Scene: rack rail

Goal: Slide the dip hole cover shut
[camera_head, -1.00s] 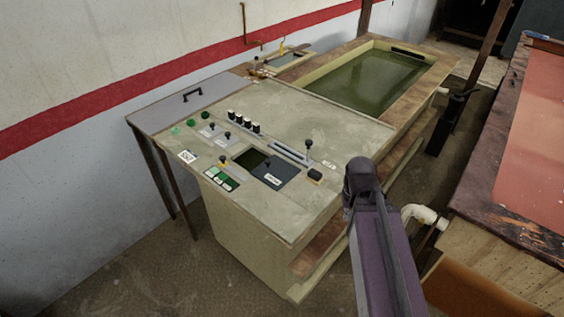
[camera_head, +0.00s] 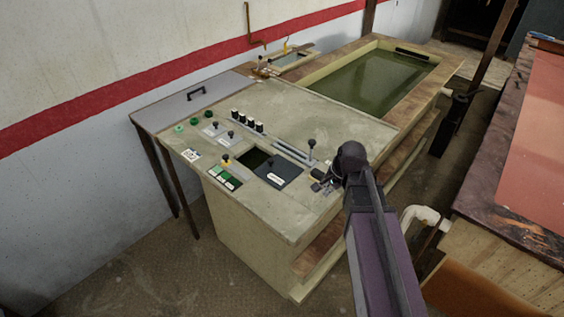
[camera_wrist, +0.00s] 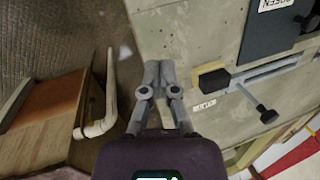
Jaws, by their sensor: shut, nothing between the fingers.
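The dip hole cover (camera_head: 279,172) is a dark grey square plate with a small knob and a white label, on the console top. To its left in the head view a dark hole (camera_head: 253,158) shows uncovered. In the wrist view the cover (camera_wrist: 275,35) is at the upper right, partly out of frame. My gripper (camera_head: 322,185) is shut and empty, right of the cover and apart from it. In the wrist view the fingertips (camera_wrist: 157,68) are together near the console's edge, left of the cover.
A black block (camera_wrist: 213,83) and a slotted lever with a black knob (camera_head: 311,143) stand near the cover. Several black knobs (camera_head: 247,121), green buttons (camera_head: 194,121) and a yellow-knobbed lever (camera_head: 226,159) line the console. A green tank (camera_head: 375,82) lies behind. A pipe (camera_head: 425,215) is at right.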

